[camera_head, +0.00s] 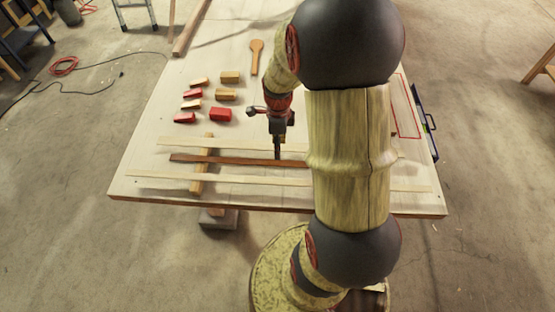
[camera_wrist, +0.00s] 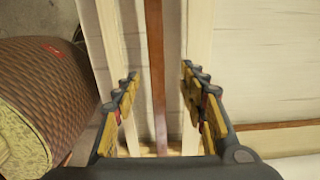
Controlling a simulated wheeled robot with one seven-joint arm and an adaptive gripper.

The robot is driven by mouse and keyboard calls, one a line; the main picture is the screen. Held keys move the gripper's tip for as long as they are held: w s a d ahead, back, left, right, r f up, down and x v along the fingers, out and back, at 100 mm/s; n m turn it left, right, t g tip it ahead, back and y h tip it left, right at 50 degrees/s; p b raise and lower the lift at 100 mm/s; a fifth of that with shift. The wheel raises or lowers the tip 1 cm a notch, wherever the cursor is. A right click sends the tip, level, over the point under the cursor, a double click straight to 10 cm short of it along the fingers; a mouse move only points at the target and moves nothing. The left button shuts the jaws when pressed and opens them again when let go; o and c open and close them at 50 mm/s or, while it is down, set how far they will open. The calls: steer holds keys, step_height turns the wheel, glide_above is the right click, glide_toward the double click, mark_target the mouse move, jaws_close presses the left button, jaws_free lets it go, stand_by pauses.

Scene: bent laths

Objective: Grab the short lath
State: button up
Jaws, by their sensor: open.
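Three long thin laths lie side by side across the near part of the table. The dark brown lath (camera_head: 225,159) lies between two pale ones and looks the shortest, but my arm hides its right part. The far pale lath (camera_head: 190,143) and the near pale lath (camera_head: 165,175) also run behind my arm. My gripper (camera_head: 277,152) points down at the brown lath. In the wrist view, my gripper (camera_wrist: 159,80) is open, with the brown lath (camera_wrist: 155,60) running between its fingers. A pale lath shows on each side. I cannot tell whether the fingers touch anything.
A wooden crosspiece (camera_head: 203,172) runs under the laths at the left. Several red and tan blocks (camera_head: 220,114) and a wooden paddle-shaped tool (camera_head: 256,57) lie farther back on the table (camera_head: 150,115). A red outline (camera_head: 405,115) is at the right. The table's middle back is clear.

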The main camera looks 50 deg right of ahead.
mark_target(278, 163)
steer(key=f, duration=0.4)
steer(key=f+b, duration=0.1)
steer(key=f, duration=0.2)
steer(key=shift+s+a, duration=0.1)
steer(key=shift+a, duration=0.2)
steer(key=shift+c, duration=0.5)
jaws_close()
